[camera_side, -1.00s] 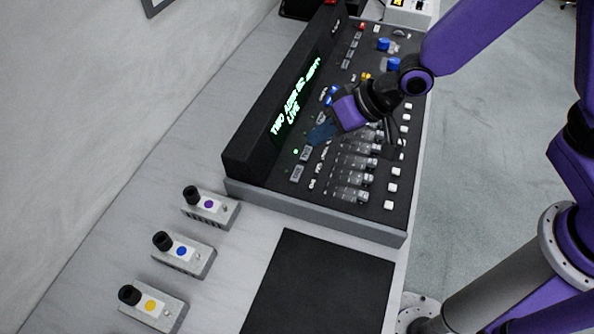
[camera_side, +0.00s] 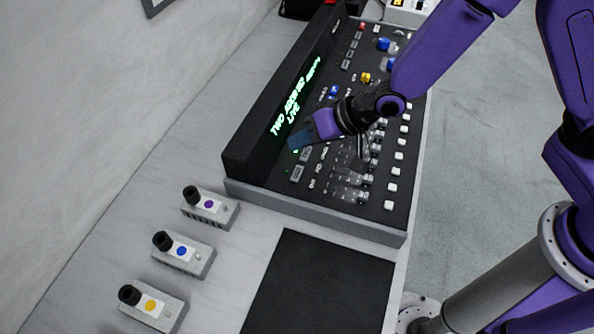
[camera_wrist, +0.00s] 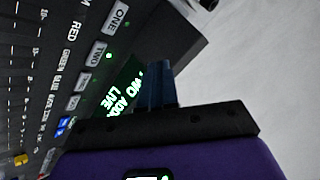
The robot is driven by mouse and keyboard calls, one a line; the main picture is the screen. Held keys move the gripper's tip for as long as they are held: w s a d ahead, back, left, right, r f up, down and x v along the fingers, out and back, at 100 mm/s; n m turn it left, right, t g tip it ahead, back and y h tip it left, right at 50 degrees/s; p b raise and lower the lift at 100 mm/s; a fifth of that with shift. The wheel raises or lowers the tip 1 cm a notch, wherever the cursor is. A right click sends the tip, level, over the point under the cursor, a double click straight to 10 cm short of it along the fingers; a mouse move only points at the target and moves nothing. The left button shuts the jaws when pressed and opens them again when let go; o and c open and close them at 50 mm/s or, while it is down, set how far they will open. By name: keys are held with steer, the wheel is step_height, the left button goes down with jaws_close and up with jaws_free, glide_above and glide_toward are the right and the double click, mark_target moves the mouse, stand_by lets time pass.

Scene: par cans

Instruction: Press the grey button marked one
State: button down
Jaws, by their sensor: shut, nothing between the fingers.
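The grey button marked ONE (camera_wrist: 117,18) shows at the top of the wrist view, on the black console. In the side view it is the grey button (camera_side: 297,173) nearest the console's near end. The grey button marked TWO (camera_wrist: 97,52) sits beside it. My gripper (camera_side: 297,140) is shut and empty, with its blue fingers over the console near the foot of the display. In the wrist view the fingers (camera_wrist: 155,85) are together, to the right of and below the ONE button in the picture. Whether the fingertips touch the console cannot be told.
The raised display (camera_side: 290,105) with green text stands along the console's left side. Faders and white buttons (camera_side: 391,188) lie to the right. Small boxes with black knobs (camera_side: 184,252) and a black mat (camera_side: 320,285) lie on the table in front.

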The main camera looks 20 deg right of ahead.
steer(key=shift+f, duration=3.25)
steer(key=shift+f, duration=0.25)
steer(key=shift+f, duration=0.2)
steer(key=shift+f, duration=0.35)
steer(key=shift+r, duration=0.8)
steer(key=shift+r, duration=2.5)
steer(key=shift+s, duration=0.1)
